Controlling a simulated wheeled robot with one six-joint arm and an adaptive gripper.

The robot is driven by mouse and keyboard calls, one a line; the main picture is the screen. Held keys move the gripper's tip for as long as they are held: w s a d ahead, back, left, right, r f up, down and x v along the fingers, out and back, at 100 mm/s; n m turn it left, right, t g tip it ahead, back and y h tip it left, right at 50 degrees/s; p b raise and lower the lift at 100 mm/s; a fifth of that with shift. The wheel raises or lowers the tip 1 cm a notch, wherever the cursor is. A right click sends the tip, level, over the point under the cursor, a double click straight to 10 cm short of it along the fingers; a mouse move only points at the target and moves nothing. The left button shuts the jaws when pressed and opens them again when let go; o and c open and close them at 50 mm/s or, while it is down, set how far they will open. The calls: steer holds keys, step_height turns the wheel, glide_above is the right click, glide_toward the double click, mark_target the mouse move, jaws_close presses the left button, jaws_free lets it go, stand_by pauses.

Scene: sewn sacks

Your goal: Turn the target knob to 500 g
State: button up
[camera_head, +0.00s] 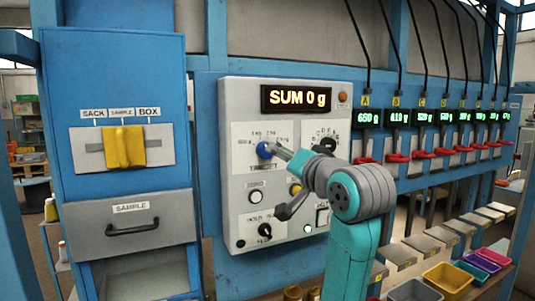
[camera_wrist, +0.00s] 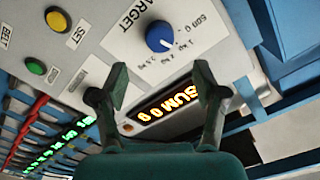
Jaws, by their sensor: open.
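The blue target knob (camera_head: 264,150) sits on the white TARGET plate of the grey control panel (camera_head: 236,262). In the wrist view the knob (camera_wrist: 160,36) shows whole, with a white pointer mark. My gripper (camera_head: 279,151) is close in front of the knob in the head view. In the wrist view my gripper (camera_wrist: 161,72) is open and empty, its fingers apart, with the knob beyond the tips. I see no contact with the knob.
The lit display (camera_head: 296,98) reads SUM 0 g. A yellow lever (camera_head: 124,146) is on the left cabinet. Red-handled stations (camera_head: 397,157) line the right.

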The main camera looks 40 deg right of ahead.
steer(key=x, duration=0.8)
steer(key=shift+w, duration=0.35)
steer(key=shift+d, duration=0.1)
steer(key=c, duration=1.1)
